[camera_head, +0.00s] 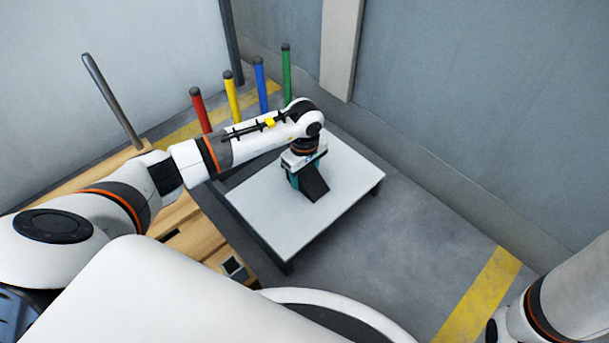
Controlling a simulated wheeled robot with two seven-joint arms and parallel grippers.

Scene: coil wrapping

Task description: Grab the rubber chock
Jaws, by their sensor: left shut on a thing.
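The rubber chock (313,185) is a dark, wedge-shaped block at the middle of the white table (262,210). My left arm reaches in from the left, and its gripper (303,178) points down over the table. The left gripper is shut on the chock; its fingers are mostly hidden by the wrist and the chock. I cannot tell whether the chock touches the tabletop. My right arm shows only in part at the lower right corner, and its gripper is out of the picture.
Red (200,110), yellow (232,97), blue (261,84) and green (287,73) posts stand behind the table. A grey rod (112,101) rises from a wooden structure (192,238) at left. Walls close the back and right. Grey floor (400,240) is clear right of the table.

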